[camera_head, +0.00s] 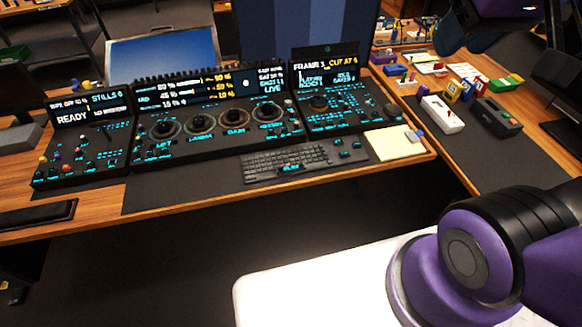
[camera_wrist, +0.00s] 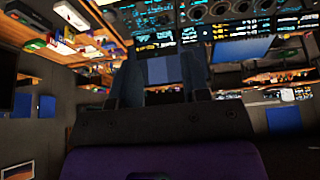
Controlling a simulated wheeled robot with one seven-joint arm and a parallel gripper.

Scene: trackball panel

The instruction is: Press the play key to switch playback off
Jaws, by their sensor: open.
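The trackball panel (camera_head: 215,150) stands on the wooden desk in the head view, with several round trackball rings, small cyan-lit keys and lit screens. The labels are too small to tell which key is the play key. In the wrist view, part of the panel (camera_wrist: 222,12) shows upside down at the top. My gripper (camera_wrist: 163,72) is open and empty, its two dark fingers apart. It is clear of the panel and touches no key. In the head view, purple and black parts of my arm show at the right and top right; the fingertips cannot be made out there.
A black keyboard (camera_head: 290,162) lies in front of the panel, beside a yellow note pad (camera_head: 396,143). A white box (camera_head: 442,114) and a black device (camera_head: 497,117) sit on the right desk wing. Monitors stand behind the panel.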

